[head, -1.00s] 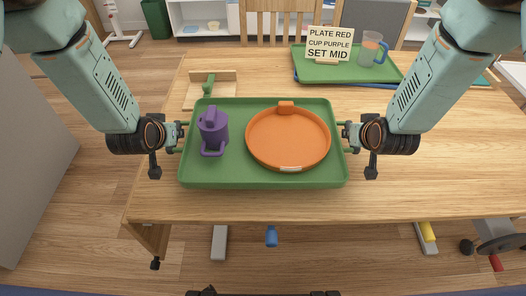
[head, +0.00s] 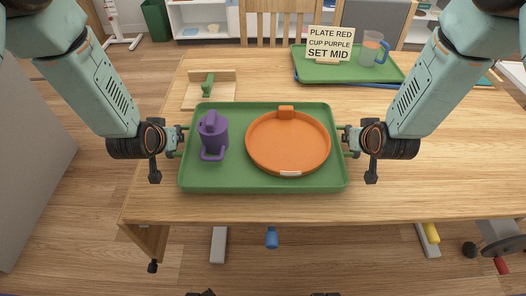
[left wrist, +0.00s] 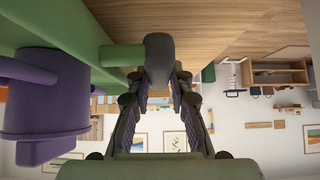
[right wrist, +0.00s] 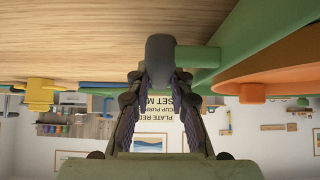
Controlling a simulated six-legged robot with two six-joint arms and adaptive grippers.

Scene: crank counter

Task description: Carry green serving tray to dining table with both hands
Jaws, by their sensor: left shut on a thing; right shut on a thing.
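The green serving tray (head: 265,183) is level over the near part of the wooden dining table (head: 420,190); whether it touches the tabletop I cannot tell. A purple cup (head: 213,134) with a lid stands on its left side, and an orange plate (head: 288,143) lies on its right side. My left gripper (head: 181,140) is shut on the tray's left handle, seen close in the left wrist view (left wrist: 125,55). My right gripper (head: 346,140) is shut on the right handle, also seen in the right wrist view (right wrist: 197,57).
A second green tray (head: 320,72) at the back right bears a blue-handled cup (head: 372,48) and a sign (head: 330,43) reading "PLATE RED CUP PURPLE SET MID".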

